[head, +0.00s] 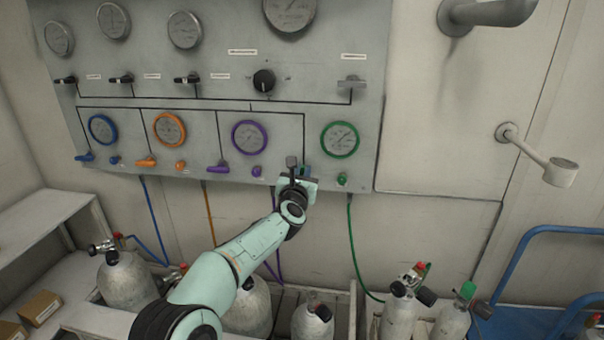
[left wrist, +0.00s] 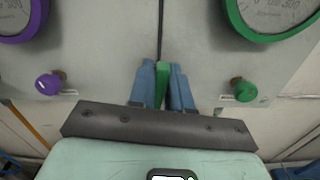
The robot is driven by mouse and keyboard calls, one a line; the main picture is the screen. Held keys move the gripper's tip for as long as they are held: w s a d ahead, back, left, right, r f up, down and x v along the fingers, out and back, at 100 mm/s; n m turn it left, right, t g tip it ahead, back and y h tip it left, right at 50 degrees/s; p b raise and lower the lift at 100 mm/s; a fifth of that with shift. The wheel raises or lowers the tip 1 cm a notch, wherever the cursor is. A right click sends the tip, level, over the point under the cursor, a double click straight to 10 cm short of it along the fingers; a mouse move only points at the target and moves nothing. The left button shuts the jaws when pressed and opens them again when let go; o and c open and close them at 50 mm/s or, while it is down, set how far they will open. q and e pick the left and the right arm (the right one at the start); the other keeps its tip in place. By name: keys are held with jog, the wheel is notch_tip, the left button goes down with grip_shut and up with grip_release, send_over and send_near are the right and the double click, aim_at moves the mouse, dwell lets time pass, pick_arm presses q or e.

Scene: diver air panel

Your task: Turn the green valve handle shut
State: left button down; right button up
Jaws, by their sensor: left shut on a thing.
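The green valve handle (left wrist: 161,84) shows in the left wrist view as a green strip between the two blue fingers of my left gripper (left wrist: 163,86). The fingers are shut on it. In the head view my left gripper (head: 303,172) is at the lower edge of the panel, left of and below the green-rimmed gauge (head: 340,139). There the gripper hides most of the handle, so its full angle cannot be told. A small green knob (head: 342,180) sits to the right of the gripper, apart from it; it also shows in the left wrist view (left wrist: 245,91). My right gripper is not in view.
The grey panel (head: 215,100) also carries a purple handle (head: 217,168), an orange handle (head: 146,162) and a blue handle (head: 85,157), left of my gripper. A purple knob (left wrist: 48,84) is nearby. Gas cylinders (head: 127,280) stand below; a blue rail (head: 520,262) is at right.

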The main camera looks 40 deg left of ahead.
pick_arm(q)
jog(key=m, duration=0.4)
jog(key=shift+w+d+f, duration=0.1)
jog(key=shift+d, duration=0.1)
jog(key=shift+w+d+f+m+p, duration=0.1)
jog(key=shift+f+m+p, duration=0.15)
jog(key=shift+m, duration=1.8)
jog(key=shift+w+d+f+m+p, duration=0.1)
jog(key=shift+m+p, duration=0.3)
jog(key=shift+m, duration=1.6)
jog(key=shift+d+f+m+p, duration=0.1)
jog(key=shift+f+m+p, duration=0.15)
jog(key=shift+m, duration=1.8)
jog(key=c, duration=1.1)
grip_release()
jog(key=shift+c, duration=0.2)
jog(key=shift+s, duration=0.1)
